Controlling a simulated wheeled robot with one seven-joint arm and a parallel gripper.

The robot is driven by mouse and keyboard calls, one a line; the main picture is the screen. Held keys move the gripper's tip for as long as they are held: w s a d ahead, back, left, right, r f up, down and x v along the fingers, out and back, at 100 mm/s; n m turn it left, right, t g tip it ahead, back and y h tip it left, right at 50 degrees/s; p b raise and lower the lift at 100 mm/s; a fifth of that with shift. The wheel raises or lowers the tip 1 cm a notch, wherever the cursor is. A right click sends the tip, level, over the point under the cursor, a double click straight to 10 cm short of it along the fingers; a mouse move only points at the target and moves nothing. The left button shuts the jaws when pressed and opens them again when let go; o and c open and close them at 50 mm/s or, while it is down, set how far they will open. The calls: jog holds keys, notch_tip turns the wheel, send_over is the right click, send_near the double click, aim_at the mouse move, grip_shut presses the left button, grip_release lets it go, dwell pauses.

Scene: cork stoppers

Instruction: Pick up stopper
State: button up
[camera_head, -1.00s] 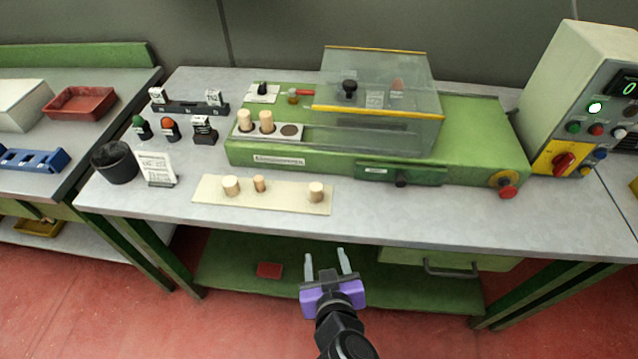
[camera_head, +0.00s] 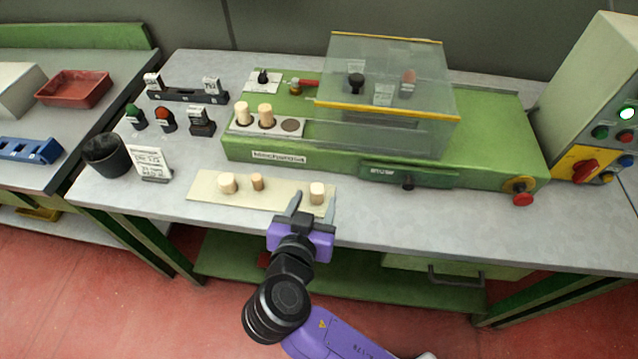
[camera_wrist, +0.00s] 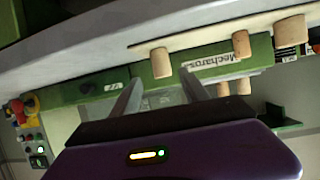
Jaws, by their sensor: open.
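Three cork stoppers stand on a cream board (camera_head: 280,201) near the table's front edge: a wide one at left (camera_head: 227,183), a thin one in the middle (camera_head: 257,182) and one at right (camera_head: 317,193). My gripper (camera_head: 313,205) is open and empty, with its fingertips close to the right stopper, one finger on each side in the picture. Whether they touch it cannot be told. In the wrist view, a stopper (camera_wrist: 160,63) shows just beyond the fingers (camera_wrist: 163,88), apart from them; the other two (camera_wrist: 241,43), (camera_wrist: 291,31) are off to the right.
A green machine (camera_head: 480,150) with a clear guard (camera_head: 385,75) stands behind the board. Two more stoppers (camera_head: 242,112), (camera_head: 266,115) sit in its pale holder. A black cup (camera_head: 106,155) and a white sign (camera_head: 150,163) stand at left. The table's front right is clear.

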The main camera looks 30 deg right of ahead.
aim_at(319, 185)
jog(key=p+x, duration=0.1)
jog(key=x, duration=0.2)
jog(key=p+x, duration=0.1)
jog(key=x, duration=0.2)
jog(key=shift+w+d, duration=0.1)
jog(key=shift+w, duration=0.4)
jog(key=shift+w+d+f, duration=0.2)
jog(key=shift+w+d, duration=0.05)
jog(key=shift+w, duration=0.05)
grip_shut()
